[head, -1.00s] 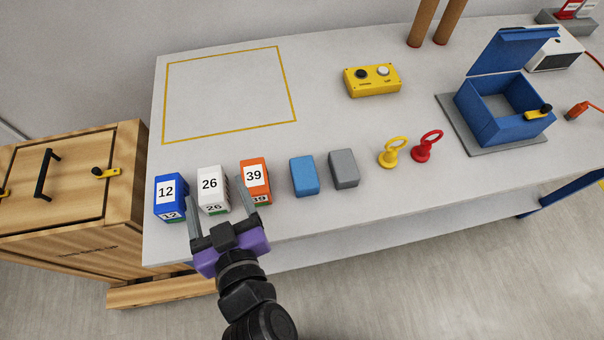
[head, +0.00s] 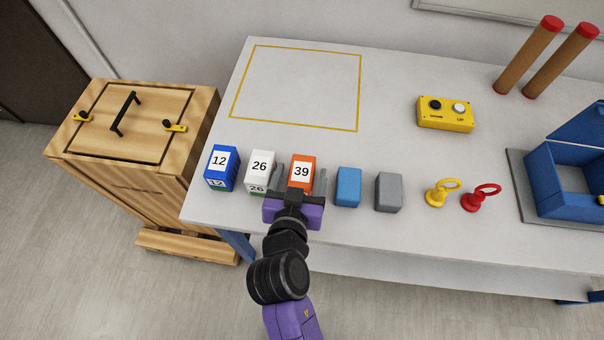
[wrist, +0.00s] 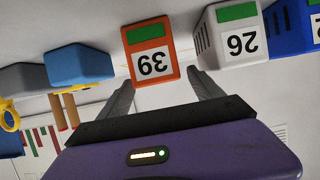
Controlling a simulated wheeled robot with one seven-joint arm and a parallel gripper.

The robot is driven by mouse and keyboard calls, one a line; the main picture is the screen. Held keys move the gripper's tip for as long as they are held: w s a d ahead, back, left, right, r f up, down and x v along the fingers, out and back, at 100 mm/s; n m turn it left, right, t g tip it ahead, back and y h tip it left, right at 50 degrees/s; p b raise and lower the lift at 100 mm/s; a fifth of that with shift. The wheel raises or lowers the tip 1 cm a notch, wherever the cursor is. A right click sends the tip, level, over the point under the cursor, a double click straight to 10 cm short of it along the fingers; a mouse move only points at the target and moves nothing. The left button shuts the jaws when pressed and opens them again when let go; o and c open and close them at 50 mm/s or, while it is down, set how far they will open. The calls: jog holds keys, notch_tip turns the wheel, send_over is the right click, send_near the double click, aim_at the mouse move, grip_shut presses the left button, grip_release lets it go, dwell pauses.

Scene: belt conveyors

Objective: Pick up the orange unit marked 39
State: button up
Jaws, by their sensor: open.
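The orange unit marked 39 (head: 301,172) stands near the front edge of the table, third from the left in a row. It also shows in the wrist view (wrist: 151,51), upside down, with a green patch on it. My gripper (head: 299,184) is open right at the orange unit's front, its purple body below it in the head view. In the wrist view the two fingers (wrist: 160,92) point toward the orange unit, one to each side of it. I cannot tell whether the fingers reach past its front face. The unit's lower part is hidden by my gripper in the head view.
The white unit marked 26 (head: 260,168) is close on the left, with the blue unit marked 12 (head: 221,166) beyond. A light blue block (head: 348,187) and a grey block (head: 389,192) stand on the right. A yellow-outlined area (head: 300,90) behind is empty.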

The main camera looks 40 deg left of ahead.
jog(key=shift+x, duration=0.8)
grip_shut()
